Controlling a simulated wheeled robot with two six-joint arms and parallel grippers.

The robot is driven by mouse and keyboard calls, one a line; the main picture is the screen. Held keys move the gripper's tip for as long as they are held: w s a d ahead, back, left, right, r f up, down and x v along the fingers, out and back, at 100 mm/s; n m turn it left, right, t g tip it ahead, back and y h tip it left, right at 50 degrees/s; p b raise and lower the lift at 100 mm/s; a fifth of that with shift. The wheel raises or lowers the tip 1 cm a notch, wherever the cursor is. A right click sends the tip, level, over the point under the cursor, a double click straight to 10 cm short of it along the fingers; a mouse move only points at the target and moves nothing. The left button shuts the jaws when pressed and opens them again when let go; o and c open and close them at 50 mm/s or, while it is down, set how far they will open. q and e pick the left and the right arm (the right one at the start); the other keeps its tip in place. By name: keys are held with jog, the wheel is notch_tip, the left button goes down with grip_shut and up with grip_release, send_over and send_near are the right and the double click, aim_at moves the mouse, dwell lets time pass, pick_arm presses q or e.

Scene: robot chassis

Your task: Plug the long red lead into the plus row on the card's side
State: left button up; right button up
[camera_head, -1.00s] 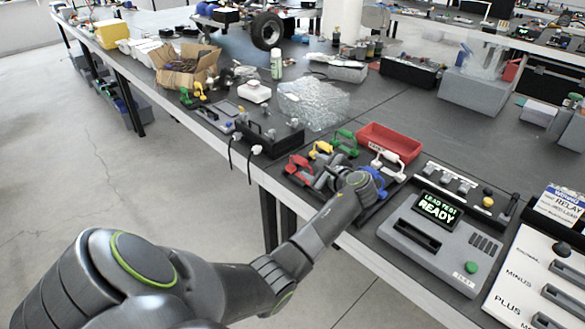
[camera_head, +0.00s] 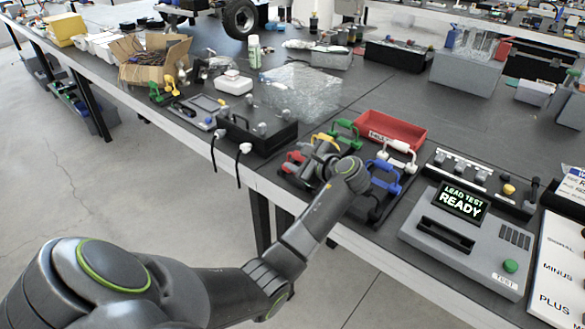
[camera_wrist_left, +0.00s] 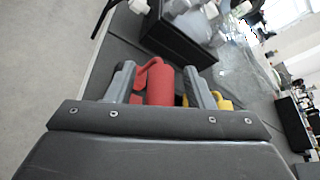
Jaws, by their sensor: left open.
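A red lead (camera_head: 294,157) sits at the left end of a dark rack at the table's front edge, partly hidden by my left gripper (camera_head: 318,160). In the left wrist view, its red handle (camera_wrist_left: 160,84) stands between the two open fingers of my left gripper (camera_wrist_left: 160,80), without a clear grip on it. I cannot tell its length. The card (camera_head: 562,270), with rows lettered SIGNAL, MINUS and PLUS (camera_head: 555,303), lies at the right edge, partly cut off. My right gripper is not in view.
Yellow (camera_head: 325,140), green (camera_head: 345,131), white (camera_head: 399,152) and blue (camera_head: 384,174) handles stand around my left gripper. A red tray (camera_head: 392,130) is behind them. The grey lead tester (camera_head: 470,235), reading READY, stands between the rack and the card.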

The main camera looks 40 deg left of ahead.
pick_arm(q)
jog(key=shift+d+r, duration=0.1)
jog(key=shift+d, duration=0.05)
grip_shut()
